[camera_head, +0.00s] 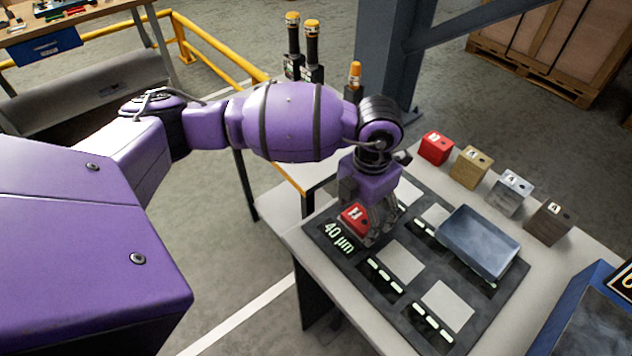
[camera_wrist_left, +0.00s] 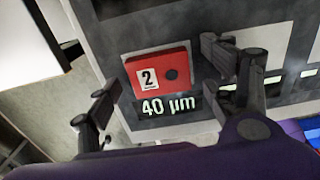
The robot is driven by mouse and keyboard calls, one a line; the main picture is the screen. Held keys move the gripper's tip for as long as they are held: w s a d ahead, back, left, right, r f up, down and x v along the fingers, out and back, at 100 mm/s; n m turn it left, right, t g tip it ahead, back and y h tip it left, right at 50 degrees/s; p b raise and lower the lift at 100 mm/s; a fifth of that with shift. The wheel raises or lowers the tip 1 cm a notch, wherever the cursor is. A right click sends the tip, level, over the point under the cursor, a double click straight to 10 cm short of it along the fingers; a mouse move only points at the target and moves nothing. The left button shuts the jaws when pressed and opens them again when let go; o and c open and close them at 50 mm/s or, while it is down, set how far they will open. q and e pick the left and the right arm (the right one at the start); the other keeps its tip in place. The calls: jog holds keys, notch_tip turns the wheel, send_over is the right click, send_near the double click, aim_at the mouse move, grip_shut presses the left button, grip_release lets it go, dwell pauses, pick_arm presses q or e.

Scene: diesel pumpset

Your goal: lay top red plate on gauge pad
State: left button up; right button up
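A red plate (camera_head: 355,219) with a white number label and a dark dot lies at the left corner of the dark mat, beside the "40 µm" marking. It also shows in the left wrist view (camera_wrist_left: 175,68), where its label reads 2. My left gripper (camera_head: 372,224) is low over the mat at this plate. In the left wrist view its two fingers (camera_wrist_left: 160,72) stand spread on either side of the plate, with visible gaps. A second red block (camera_head: 436,148) stands at the back of the table. My right gripper is not in view.
The dark mat (camera_head: 395,290) has several light grey squares and white bar marks. A blue-grey tray (camera_head: 480,243) lies over its right side. Gold (camera_head: 471,167), silver (camera_head: 512,192) and brown (camera_head: 551,222) blocks line the back right. Orange-capped posts (camera_head: 312,45) stand behind my arm.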

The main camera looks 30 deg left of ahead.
pick_arm(q)
notch_tip(320, 180, up, 12)
dwell(0.6)
jog(key=shift+r, duration=0.15)
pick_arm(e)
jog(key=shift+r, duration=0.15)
pick_arm(q)
notch_tip(320, 180, up, 6)
jog(key=p, duration=0.3)
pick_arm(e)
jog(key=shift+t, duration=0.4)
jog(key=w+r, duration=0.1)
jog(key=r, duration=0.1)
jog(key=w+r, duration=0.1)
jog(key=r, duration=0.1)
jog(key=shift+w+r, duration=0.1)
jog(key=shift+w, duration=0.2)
